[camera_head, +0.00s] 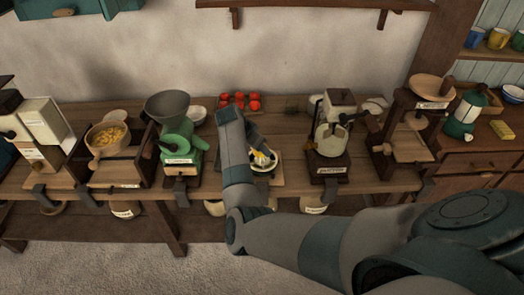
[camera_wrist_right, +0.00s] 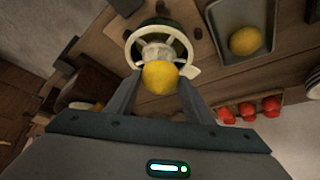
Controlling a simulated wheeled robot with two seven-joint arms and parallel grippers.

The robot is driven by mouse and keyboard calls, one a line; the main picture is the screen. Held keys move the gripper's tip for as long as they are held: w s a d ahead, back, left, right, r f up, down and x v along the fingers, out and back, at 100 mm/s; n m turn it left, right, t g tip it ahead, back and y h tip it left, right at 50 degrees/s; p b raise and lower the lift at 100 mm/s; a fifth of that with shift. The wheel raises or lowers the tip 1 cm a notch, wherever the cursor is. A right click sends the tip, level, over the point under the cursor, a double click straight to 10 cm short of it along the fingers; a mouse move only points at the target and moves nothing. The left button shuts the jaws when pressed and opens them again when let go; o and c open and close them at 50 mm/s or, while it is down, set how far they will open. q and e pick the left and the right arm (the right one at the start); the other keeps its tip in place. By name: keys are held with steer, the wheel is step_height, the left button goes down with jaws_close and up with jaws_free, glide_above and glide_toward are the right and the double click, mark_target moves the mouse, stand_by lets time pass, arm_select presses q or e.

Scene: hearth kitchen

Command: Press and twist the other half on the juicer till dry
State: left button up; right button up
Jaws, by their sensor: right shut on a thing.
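The juicer (camera_wrist_right: 131,48) has a pale round rim with a spout and a whitish ribbed centre. It stands on the wooden counter and is partly hidden by my right arm in the head view (camera_head: 262,168). My right gripper (camera_wrist_right: 158,85) is shut on a yellow lemon half (camera_wrist_right: 160,77), over the edge of the juicer's centre in the wrist view. I cannot tell whether the half touches the cone. Another yellow lemon piece (camera_wrist_right: 246,40) lies in a grey tray (camera_wrist_right: 222,18) beside the juicer. My left gripper is not in view.
Red tomatoes (camera_head: 240,100) sit behind the juicer against the wall. The counter is crowded on both sides.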

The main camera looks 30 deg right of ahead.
steer(key=shift+s+a+f+m+g+b, duration=0.1)
steer(key=shift+s+f+m+g+b, duration=0.1)
steer(key=shift+m+g+b, duration=0.5)
steer(key=shift+s+f+m+g+b, duration=0.2)
steer(key=shift+m+g+b, duration=0.1)
steer(key=shift+m+b, duration=0.65)
steer(key=shift+r+m+g+b, duration=0.2)
steer(key=shift+m+g+b, duration=0.3)
steer(key=shift+m+b, duration=0.75)
steer(key=shift+r, duration=0.15)
steer(key=shift+w+n+p, duration=0.1)
steer(key=shift+n+p, duration=0.5)
steer(key=shift+p, duration=0.15)
steer(key=shift+w+n+t+p, duration=0.15)
steer(key=shift+n+t+p, duration=1.35)
steer(key=shift+n+p, duration=1.2)
steer(key=shift+f+t+p, duration=0.25)
steer(key=shift+t+p, duration=0.05)
steer(key=shift+p, duration=0.8)
steer(key=shift+f, duration=0.1)
